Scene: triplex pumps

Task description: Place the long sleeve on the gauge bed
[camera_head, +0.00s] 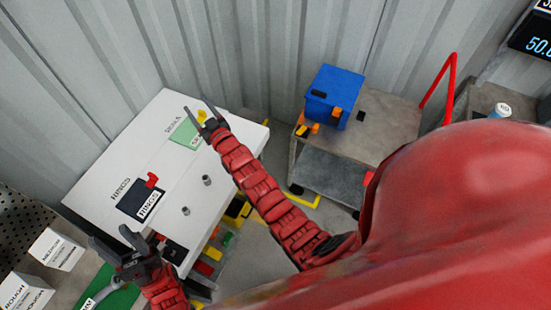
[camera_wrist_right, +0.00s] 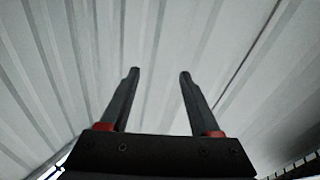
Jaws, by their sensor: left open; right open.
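Two small grey cylinders stand on the white table (camera_head: 110,170) in the head view: one (camera_head: 207,181) near the middle and one (camera_head: 186,210) closer to its front edge. I cannot tell whether either is the long sleeve. No gauge bed can be made out for certain; a digital display (camera_head: 540,46) is cut off at the top right. My left gripper (camera_head: 107,235) is open and empty at the table's left front corner. My right gripper (camera_head: 197,104) is open and empty over the table's far right part; its right wrist view (camera_wrist_right: 160,72) shows only the wall beyond the fingers.
A dark RINGS mat (camera_head: 130,203) with a red piece (camera_head: 151,180) and a green mat (camera_head: 186,131) lie on the table. A grey cart (camera_head: 385,120) carries a blue box (camera_head: 335,92). White labelled boxes (camera_head: 57,249) stand lower left. My red body hides the lower right.

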